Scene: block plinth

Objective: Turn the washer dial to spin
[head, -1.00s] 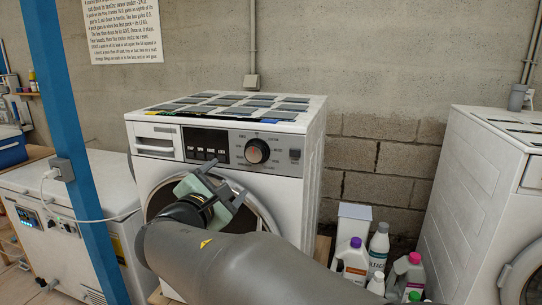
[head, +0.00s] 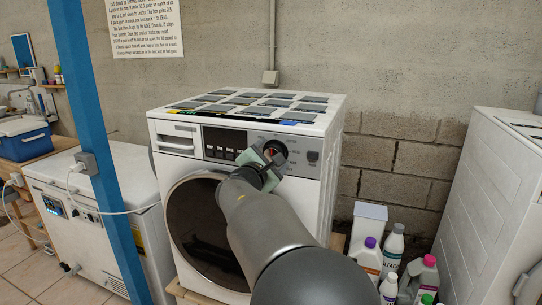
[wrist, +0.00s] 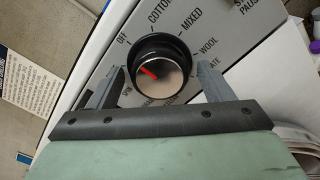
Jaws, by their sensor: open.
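The white washer (head: 338,175) stands in the middle of the head view. Its round black dial (head: 278,147) is partly hidden behind my gripper (head: 266,163). In the wrist view the dial (wrist: 158,66) shows a silver face and a red pointer mark slanting up to the left. Printed labels around it include OFF, COTTON, MIXED and WOOL; the lower ones are partly covered by my fingers. My gripper (wrist: 163,78) is open, one finger on each side of the dial, with visible gaps. I cannot tell whether the fingertips reach past its front face.
A blue post (head: 92,120) stands at the left, before a white chest appliance (head: 130,165). Several bottles (head: 392,250) stand on the floor right of the washer. Another white appliance (head: 485,190) is at the far right. Flat dark panels (head: 262,102) cover the washer top.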

